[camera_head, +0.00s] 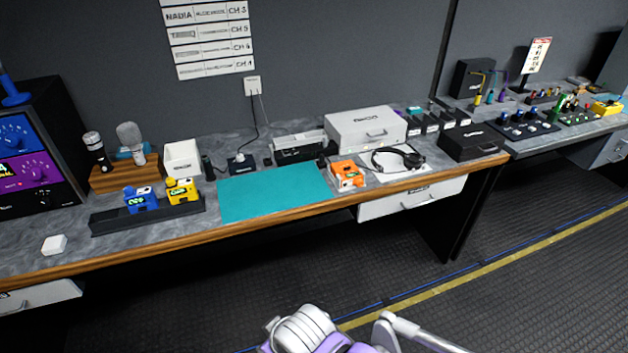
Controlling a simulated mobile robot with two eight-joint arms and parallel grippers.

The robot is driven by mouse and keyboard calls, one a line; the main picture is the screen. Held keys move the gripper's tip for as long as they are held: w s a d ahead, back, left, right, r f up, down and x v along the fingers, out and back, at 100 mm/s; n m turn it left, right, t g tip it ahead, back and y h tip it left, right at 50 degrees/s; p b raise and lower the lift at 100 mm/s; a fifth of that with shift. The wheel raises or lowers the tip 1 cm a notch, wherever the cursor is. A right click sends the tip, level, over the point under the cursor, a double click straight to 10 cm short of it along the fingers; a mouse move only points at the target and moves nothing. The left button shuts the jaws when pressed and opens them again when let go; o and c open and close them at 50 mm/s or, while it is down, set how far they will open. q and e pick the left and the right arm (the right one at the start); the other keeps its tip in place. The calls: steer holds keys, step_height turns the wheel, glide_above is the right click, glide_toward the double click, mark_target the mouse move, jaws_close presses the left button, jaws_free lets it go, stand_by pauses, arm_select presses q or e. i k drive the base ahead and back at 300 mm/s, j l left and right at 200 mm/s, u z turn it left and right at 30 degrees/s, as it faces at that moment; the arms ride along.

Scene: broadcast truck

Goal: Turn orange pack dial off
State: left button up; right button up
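The orange pack (347,175) sits on the worktop just right of the teal mat (274,191), near the front edge. A white panel shows on its side, but its dial is too small to read. A blue pack (141,200) and a yellow pack (183,191) stand in a black rack (150,213) left of the mat. Neither gripper shows. Purple and white parts of my own body show at the bottom edge, well short of the worktop.
A headset (398,158) lies right of the orange pack, with a white case (365,127) behind. A drawer (412,197) is under the worktop edge. The mat is bare. The dark floor (250,290) in front is clear.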

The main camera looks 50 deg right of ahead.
mark_target(349, 179)
steer(key=l+u, duration=0.3)
steer(key=k+l+u, duration=0.25)
steer(key=l+u, duration=0.3)
steer(key=k+l+u, duration=0.25)
steer(key=l, duration=0.25)
steer(key=k+l+u, duration=0.2)
steer(key=k+l, duration=0.15)
steer(key=k+l+u, duration=0.1)
steer(key=k+l, duration=0.6)
steer(key=l, duration=0.2)
steer(key=k+l+u, duration=0.1)
steer(key=k+l, duration=0.75)
steer(key=l, duration=0.4)
steer(key=k+l, duration=0.1)
steer(key=l, duration=0.35)
